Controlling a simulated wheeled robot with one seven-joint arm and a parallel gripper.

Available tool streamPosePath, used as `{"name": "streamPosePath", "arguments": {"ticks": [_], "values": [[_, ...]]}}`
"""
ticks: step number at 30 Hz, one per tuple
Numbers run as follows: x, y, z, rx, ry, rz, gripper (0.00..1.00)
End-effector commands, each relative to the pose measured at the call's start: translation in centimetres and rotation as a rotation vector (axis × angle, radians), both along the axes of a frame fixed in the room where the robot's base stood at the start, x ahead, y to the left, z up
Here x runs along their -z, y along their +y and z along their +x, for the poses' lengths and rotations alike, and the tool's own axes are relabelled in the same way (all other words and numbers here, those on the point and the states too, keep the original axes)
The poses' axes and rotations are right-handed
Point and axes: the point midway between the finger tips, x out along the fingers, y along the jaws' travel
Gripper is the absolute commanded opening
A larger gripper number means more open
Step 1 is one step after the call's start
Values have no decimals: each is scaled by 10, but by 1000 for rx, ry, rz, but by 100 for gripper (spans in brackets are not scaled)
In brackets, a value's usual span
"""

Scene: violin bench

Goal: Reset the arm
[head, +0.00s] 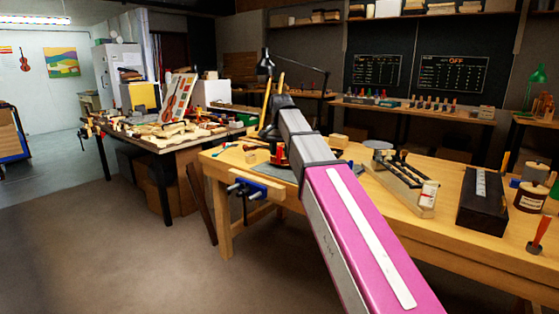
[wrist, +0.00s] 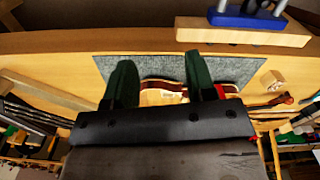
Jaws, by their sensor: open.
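My arm reaches from the lower right of the head view out over the wooden workbench (head: 445,220). My gripper (wrist: 160,64) shows in the wrist view as two dark green fingers standing well apart. It is open, with nothing held between them. Beyond the fingers lies a grey mat (wrist: 152,65) on the bench. A brown-edged curved piece with a pale middle (wrist: 168,97) shows between and behind the fingers, partly hidden by them. I cannot tell its height or whether a finger touches it. In the head view, the arm hides part of the mat and bench.
A blue-and-wood vise (head: 255,185) juts from the bench's front edge. A small wooden block (wrist: 272,80) is right of the gripper. The floor in front is clear.

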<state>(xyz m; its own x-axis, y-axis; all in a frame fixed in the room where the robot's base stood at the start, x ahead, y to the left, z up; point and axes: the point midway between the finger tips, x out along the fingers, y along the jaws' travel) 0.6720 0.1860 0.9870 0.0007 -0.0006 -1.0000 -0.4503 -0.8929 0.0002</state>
Motion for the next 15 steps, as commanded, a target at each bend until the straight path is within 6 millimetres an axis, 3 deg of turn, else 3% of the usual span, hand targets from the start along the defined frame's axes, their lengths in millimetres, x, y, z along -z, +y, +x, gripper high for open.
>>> {"name": "streamPosePath", "arguments": {"ticks": [8,15], "values": [[21,-8,-2,-16,1,0,51],[53,-20,-6,-44,1,0,51]]}}
